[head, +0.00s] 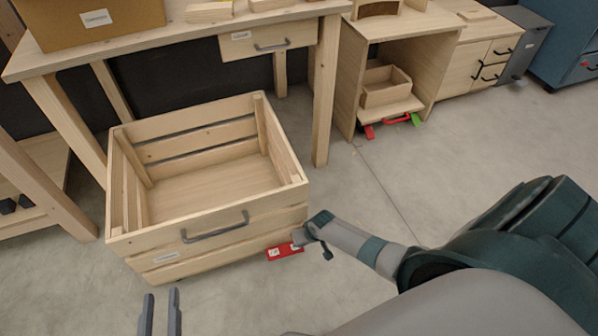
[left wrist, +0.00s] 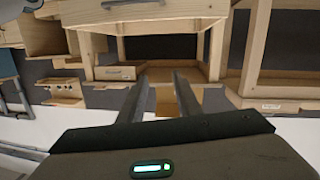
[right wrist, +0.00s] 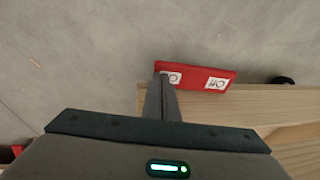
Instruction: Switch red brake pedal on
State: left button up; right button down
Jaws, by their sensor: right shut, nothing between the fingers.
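The red brake pedal (head: 284,251) sticks out low at the front right corner of the wooden crate (head: 200,215). In the right wrist view the pedal (right wrist: 197,70) carries two white labels; the right one seems to read "Off" upside down, the left one is partly covered by my fingers. My right gripper (head: 300,238) is shut and empty, its fingertips (right wrist: 162,80) over the pedal's left-label end in the wrist view. I cannot tell whether they touch it. My left gripper (head: 160,300) is open and empty in front of the crate; its spread fingers (left wrist: 160,92) show in the left wrist view.
A wooden table (head: 190,40) with a cardboard box (head: 90,22) stands behind the crate. A cabinet (head: 440,45) at the back has another red pedal (head: 369,132) and a green one (head: 415,119) beneath it. The concrete floor right of the crate is open.

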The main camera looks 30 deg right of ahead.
pick_arm(q)
jog(key=shift+f, duration=0.1)
pick_arm(e)
jog(key=shift+r, duration=0.1)
